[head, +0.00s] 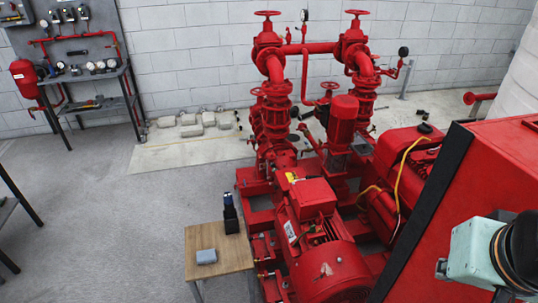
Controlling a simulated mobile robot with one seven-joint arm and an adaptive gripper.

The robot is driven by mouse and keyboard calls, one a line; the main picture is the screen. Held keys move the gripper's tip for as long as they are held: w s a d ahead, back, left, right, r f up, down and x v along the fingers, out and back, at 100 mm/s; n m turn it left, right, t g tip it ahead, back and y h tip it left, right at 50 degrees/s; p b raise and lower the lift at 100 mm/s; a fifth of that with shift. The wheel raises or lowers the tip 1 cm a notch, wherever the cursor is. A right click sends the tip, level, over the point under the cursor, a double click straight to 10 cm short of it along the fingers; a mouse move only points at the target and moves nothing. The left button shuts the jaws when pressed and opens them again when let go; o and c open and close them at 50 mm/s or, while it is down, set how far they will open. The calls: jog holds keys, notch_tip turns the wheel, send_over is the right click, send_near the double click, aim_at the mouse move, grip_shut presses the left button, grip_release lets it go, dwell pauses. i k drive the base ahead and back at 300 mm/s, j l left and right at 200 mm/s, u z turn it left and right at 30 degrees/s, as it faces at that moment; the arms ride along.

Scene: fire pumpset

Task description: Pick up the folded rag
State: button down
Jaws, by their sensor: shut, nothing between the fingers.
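The folded rag (206,256) looks like a small grey-blue folded block. It lies flat near the left front part of a small wooden-topped table (232,262) at the lower middle of the head view. Nothing is touching the rag from above. I cannot make out my gripper or its fingers anywhere in this view.
A dark upright object with a blue top (230,212) stands behind the rag on the same table. The red pumpset (305,205) is close on the table's right. A large red cabinet (480,170) fills the right side. Grey floor (90,220) to the left is mostly clear.

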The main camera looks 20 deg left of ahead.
aim_at(206, 257)
jog(key=i+l+u, duration=0.15)
jog(key=u, duration=1.8)
jog(key=i+j+z, duration=0.2)
jog(key=j, duration=0.2)
jog(key=k, duration=0.65)
jog(key=i, duration=1.25)
